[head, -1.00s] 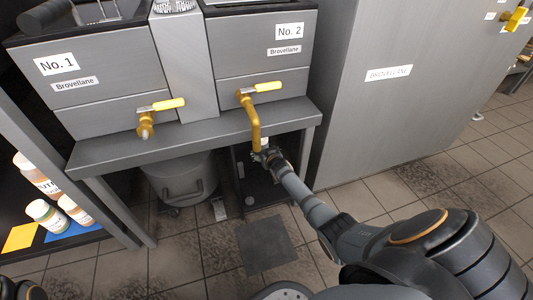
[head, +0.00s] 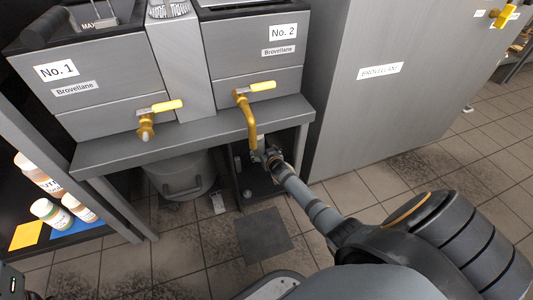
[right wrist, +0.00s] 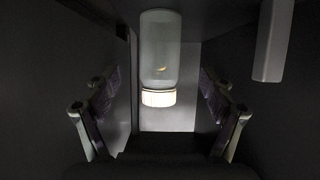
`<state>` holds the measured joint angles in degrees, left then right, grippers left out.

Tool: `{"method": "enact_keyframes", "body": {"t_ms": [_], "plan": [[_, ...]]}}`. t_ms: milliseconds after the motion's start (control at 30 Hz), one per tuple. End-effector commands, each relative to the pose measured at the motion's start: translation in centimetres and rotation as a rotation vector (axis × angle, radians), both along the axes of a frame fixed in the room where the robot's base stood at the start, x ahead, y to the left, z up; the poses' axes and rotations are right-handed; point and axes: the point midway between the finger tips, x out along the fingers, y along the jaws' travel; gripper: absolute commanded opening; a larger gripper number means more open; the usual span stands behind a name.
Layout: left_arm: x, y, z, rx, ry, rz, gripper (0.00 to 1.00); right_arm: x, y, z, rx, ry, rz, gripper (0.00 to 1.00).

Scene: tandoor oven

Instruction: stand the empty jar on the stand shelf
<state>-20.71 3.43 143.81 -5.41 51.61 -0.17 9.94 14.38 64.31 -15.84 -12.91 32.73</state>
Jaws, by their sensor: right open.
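The jar (right wrist: 160,45) shows in the right wrist view as a clear, empty-looking body with a whitish cap (right wrist: 158,97) at the picture's lower end. It is between the spread fingers of my right gripper (right wrist: 157,118), ahead of them and apart from both. In the head view my right gripper (head: 265,155) reaches into the dark bay under the grey stand (head: 200,134), beside the brass drain pipe (head: 251,125). I cannot clearly make out the jar there. The right gripper is open. My left gripper does not show clearly.
Two tanks, No. 1 (head: 72,98) and No. 2 (head: 284,62), stand on top with yellow-handled taps. A grey bin (head: 180,178) is beneath the stand. A rack with bottles (head: 50,213) is at left, a large grey cabinet (head: 390,110) at right. Tiled floor is free in front.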

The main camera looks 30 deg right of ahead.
Motion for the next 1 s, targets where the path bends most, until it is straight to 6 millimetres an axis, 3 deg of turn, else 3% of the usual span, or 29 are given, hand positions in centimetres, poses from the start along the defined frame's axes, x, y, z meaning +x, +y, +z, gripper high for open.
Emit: {"method": "enact_keyframes", "body": {"t_ms": [500,667,1000], "plan": [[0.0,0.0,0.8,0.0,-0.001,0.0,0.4,-7.2,1.7,0.0,0.0,0.001,0.001,0.83],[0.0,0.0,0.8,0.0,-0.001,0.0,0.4,-8.1,2.0,0.1,0.001,-0.002,0.0,0.83],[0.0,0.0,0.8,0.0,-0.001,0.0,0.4,-8.2,2.0,0.1,0.0,-0.001,0.0,0.83]]}}
